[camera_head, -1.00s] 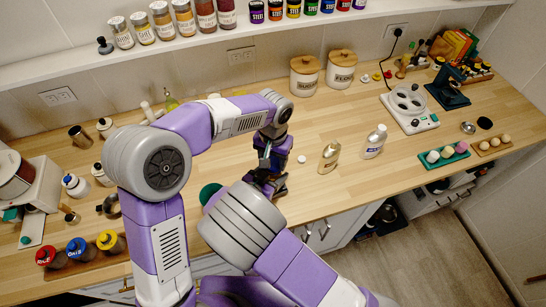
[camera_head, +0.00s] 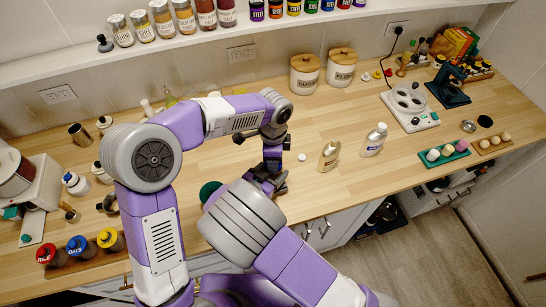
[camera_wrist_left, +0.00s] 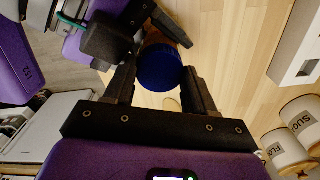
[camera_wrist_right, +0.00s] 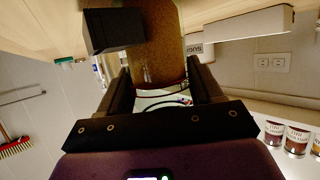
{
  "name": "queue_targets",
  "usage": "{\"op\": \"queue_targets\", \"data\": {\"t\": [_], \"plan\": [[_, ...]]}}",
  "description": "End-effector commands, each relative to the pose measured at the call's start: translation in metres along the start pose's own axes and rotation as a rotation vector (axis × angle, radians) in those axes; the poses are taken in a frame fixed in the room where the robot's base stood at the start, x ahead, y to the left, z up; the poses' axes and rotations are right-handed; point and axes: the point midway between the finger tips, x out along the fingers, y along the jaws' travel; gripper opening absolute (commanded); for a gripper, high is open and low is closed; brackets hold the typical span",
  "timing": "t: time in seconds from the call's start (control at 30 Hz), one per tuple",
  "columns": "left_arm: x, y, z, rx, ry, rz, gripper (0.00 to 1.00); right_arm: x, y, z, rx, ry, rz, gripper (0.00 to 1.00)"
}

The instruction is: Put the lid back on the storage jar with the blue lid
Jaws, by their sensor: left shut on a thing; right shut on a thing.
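A round blue lid (camera_wrist_left: 160,68) is between the fingers of my left gripper (camera_wrist_left: 158,85), which is shut on it. My right gripper (camera_wrist_right: 163,88) is shut on a clear jar (camera_wrist_right: 157,45) with brown contents. In the head view, my left gripper (camera_head: 265,132) and my right gripper (camera_head: 271,160) are close together above the counter, the left one farther back. They hide the lid and jar there. A dark block of the other gripper shows beside the lid in the left wrist view and beside the jar in the right wrist view. I cannot tell whether lid and jar touch.
A rack at the front left holds jars with red, blue (camera_head: 77,245) and yellow lids. Two lidded canisters (camera_head: 305,73) stand at the back. A dark green round thing (camera_head: 209,191) is near the front edge.

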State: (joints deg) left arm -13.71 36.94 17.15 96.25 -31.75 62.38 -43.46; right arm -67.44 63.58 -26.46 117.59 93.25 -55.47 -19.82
Motion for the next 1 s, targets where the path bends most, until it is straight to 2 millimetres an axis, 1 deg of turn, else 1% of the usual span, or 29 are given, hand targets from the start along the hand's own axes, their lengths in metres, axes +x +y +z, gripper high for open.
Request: {"op": "queue_targets", "data": {"t": [0.1,1.0], "plan": [[-0.0001,-0.0004,0.0001,0.240,0.002,0.000,0.27,0.0001,0.0000,0.0001,0.000,-0.001,0.000,0.00],[0.0011,-0.0007,-0.0015,2.072,0.002,-0.001,0.27,0.0002,0.0002,0.0003,-0.001,-0.001,0.000,0.00]]}}
